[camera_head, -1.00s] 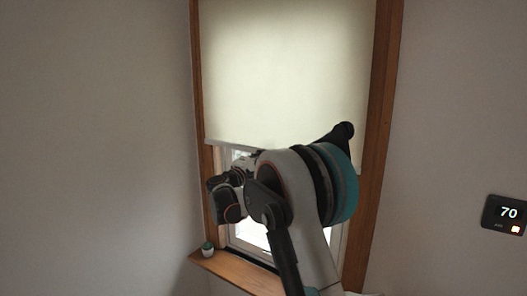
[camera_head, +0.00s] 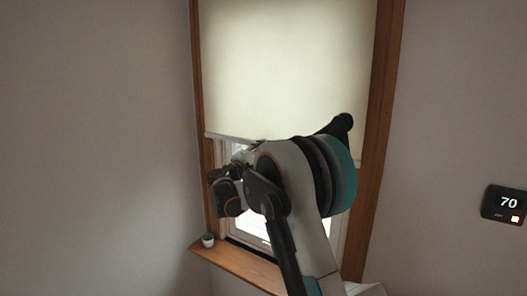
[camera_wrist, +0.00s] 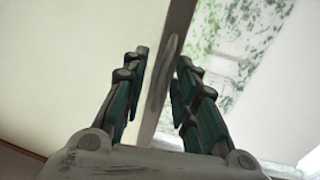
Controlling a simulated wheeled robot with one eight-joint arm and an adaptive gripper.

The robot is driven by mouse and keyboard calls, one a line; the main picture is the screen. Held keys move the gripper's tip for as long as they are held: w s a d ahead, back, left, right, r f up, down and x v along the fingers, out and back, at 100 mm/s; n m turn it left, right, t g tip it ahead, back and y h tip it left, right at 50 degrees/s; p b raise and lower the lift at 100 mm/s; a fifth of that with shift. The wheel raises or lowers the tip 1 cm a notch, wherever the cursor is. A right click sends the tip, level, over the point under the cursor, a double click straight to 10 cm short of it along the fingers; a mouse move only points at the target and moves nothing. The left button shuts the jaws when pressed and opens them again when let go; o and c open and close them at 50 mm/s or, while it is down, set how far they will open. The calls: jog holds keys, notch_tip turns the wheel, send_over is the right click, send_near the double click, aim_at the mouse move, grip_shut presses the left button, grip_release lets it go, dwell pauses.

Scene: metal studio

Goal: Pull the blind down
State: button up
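The blind (camera_head: 285,70) is a pale cream sheet. It covers the upper part of the window, and its bottom edge hangs above the lower glass. In the wrist view the blind (camera_wrist: 70,60) fills the left side, with its grey bottom rail (camera_wrist: 165,85) running diagonally through the middle. My gripper (camera_wrist: 160,65) has one finger on each side of this rail, with the tips apart. I cannot tell whether the fingers press on it. In the head view my arm hides most of my gripper and part of the blind's bottom edge.
A brown wooden frame (camera_head: 383,100) surrounds the window. A small potted plant (camera_head: 208,240) stands at the left of the wooden sill (camera_head: 240,263). A thermostat (camera_head: 505,205) is on the right wall. Bright glass with greenery (camera_wrist: 235,45) shows beside the rail.

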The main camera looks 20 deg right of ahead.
jog(key=v, duration=1.2)
jog(key=shift+d, duration=0.1)
jog(key=s+d+f+m+g+y+b, duration=0.2)
jog(key=s+f+y+b, duration=0.15)
jog(key=s, duration=0.65)
jog(key=s+d+f+m+g+y+b, duration=0.15)
jog(key=s+f+y, duration=0.25)
jog(key=s, duration=0.6)
jog(key=s+a+f+m+y+b, duration=0.1)
jog(key=s+a+f+y+b, duration=0.1)
jog(key=s, duration=0.6)
jog(key=s+a+f+m+y+b, duration=0.1)
jog(key=s+a+f+y+b, duration=0.1)
jog(key=s+a+f+y, duration=0.2)
jog(key=s+a+f+m+y+b, duration=0.1)
jog(key=s+a+f+y+b, duration=0.1)
jog(key=s+a+f, duration=0.4)
jog(key=s+f+y, duration=0.1)
jog(key=s+f, duration=0.3)
jog(key=s, duration=0.1)
jog(key=shift+s, duration=0.4)
jog(key=shift+a, duration=0.2)
